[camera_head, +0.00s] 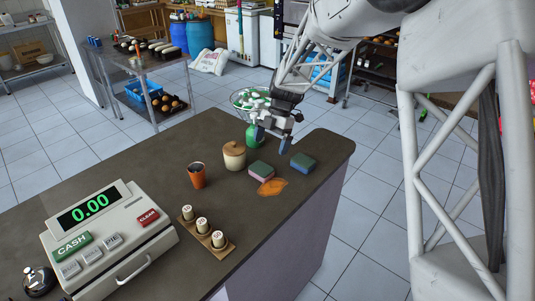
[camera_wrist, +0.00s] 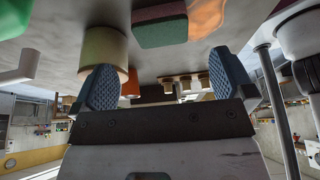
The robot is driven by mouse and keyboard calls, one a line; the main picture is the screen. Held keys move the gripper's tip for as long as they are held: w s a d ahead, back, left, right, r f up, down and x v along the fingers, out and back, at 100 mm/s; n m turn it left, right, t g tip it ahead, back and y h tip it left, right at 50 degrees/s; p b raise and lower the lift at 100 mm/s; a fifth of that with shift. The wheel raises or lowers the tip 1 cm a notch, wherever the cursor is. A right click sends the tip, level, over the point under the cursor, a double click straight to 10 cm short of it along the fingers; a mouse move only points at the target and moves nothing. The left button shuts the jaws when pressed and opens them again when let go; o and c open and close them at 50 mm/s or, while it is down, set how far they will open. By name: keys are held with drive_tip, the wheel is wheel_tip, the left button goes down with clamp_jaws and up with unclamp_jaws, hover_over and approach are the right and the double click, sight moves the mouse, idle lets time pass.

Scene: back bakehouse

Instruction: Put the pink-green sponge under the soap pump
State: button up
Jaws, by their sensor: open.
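The pink-green sponge (camera_head: 261,170) lies flat on the dark counter, green side up, beside an orange leaf-shaped piece (camera_head: 272,187). In the wrist view the sponge (camera_wrist: 160,25) shows at the top, beyond my fingers. My gripper (camera_head: 272,141) is open and empty, above the far part of the counter, behind the sponge.
A blue-green sponge (camera_head: 303,162) lies right of the pink-green one. A lidded pot (camera_head: 234,156) and an orange cup (camera_head: 198,176) stand to the left. A wooden holder (camera_head: 206,232) with small cups and a cash register (camera_head: 108,240) are nearer. The counter's right front is clear.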

drive_tip(key=shift+v, duration=2.2)
drive_tip(key=s+d+r+m+t+h, duration=0.1)
drive_tip(key=s+d+r+m, duration=0.15)
drive_tip(key=s+m, duration=0.35)
drive_tip(key=s+d+r+m+t, duration=0.1)
drive_tip(key=s+d+r+m, duration=0.2)
drive_tip(key=s, duration=0.5)
drive_tip(key=s+d+r+m+t+h, duration=0.1)
drive_tip(key=s+r+m, duration=0.3)
drive_tip(key=s+m, duration=0.15)
drive_tip(key=s+d+m+t, duration=0.1)
drive_tip(key=s+d+m, duration=0.1)
drive_tip(key=s+m, duration=0.4)
drive_tip(key=s+d+m+t+h, duration=0.1)
drive_tip(key=s+m, duration=0.5)
drive_tip(key=s, duration=0.8)
drive_tip(key=shift+s+d+f+m+t, duration=0.2)
drive_tip(key=shift+d+f+m+t, duration=0.2)
drive_tip(key=shift+d, duration=0.35)
